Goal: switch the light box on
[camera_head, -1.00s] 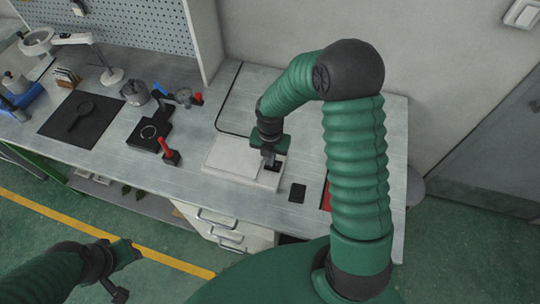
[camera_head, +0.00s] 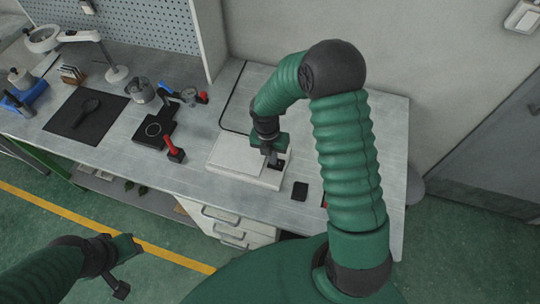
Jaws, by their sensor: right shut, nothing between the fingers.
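The light box (camera_head: 232,158) is a flat pale box on the bench, with a small dark patch (camera_head: 279,164) at its right end. My right gripper (camera_head: 271,159) is shut and empty, pointing down over the right end of the box beside the dark patch. I cannot tell whether its tips touch the box. The box's top looks pale grey, with no clear glow.
A small black flat item (camera_head: 300,191) lies right of the box. A black device with a red handle (camera_head: 173,147), a metal pot (camera_head: 140,90), a dark mat (camera_head: 86,117) and a magnifier lamp (camera_head: 117,74) stand to the left. Drawers (camera_head: 228,225) are below.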

